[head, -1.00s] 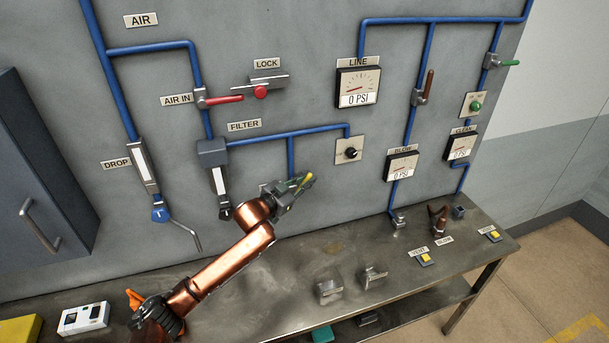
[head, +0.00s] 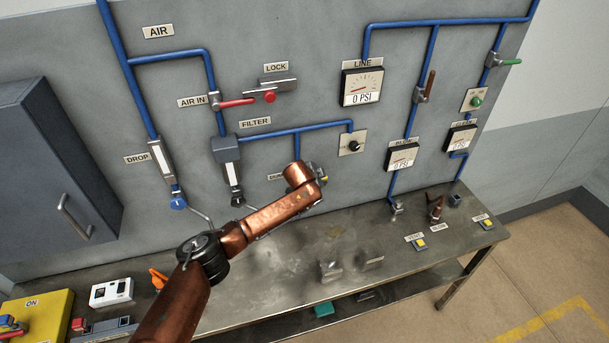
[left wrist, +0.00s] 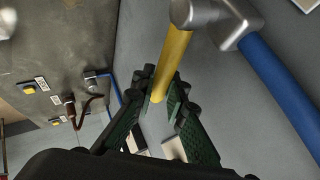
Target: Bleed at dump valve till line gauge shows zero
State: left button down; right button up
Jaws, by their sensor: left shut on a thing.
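The line gauge (head: 362,85) on the wall panel reads 0 PSI in the head view, its needle low on the left. In the left wrist view, the dump valve's yellow handle (left wrist: 174,52) reaches from a metal valve body (left wrist: 225,18) on a blue pipe. My left gripper (left wrist: 163,90) is shut on this handle, a finger on each side. In the head view my left gripper (head: 321,172) is mostly hidden behind my copper wrist, which also covers the valve and part of its label (head: 277,177).
A steel bench (head: 300,235) runs below the panel. The red air-in handle (head: 237,102), lock bracket (head: 272,88) and filter (head: 229,160) are left of the line gauge. Blow (head: 402,157) and clean (head: 460,139) gauges hang right. A grey cabinet (head: 60,165) stands left.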

pick_arm(q)
jog(key=shift+d+f+y, duration=0.2)
jog(key=shift+f+y, duration=0.2)
jog(key=shift+f, duration=0.1)
jog(key=shift+f+m+g+y, duration=0.3)
jog(key=shift+f+g+y, duration=0.1)
jog(key=shift+y, duration=0.1)
jog(key=shift+a, duration=0.1)
jog(key=shift+s, duration=0.1)
jog(key=c, duration=1.9)
grip_release()
jog(key=shift+r, duration=0.1)
jog(key=v, duration=1.1)
jog(key=shift+s+r, duration=0.25)
jog(key=shift+r, duration=0.1)
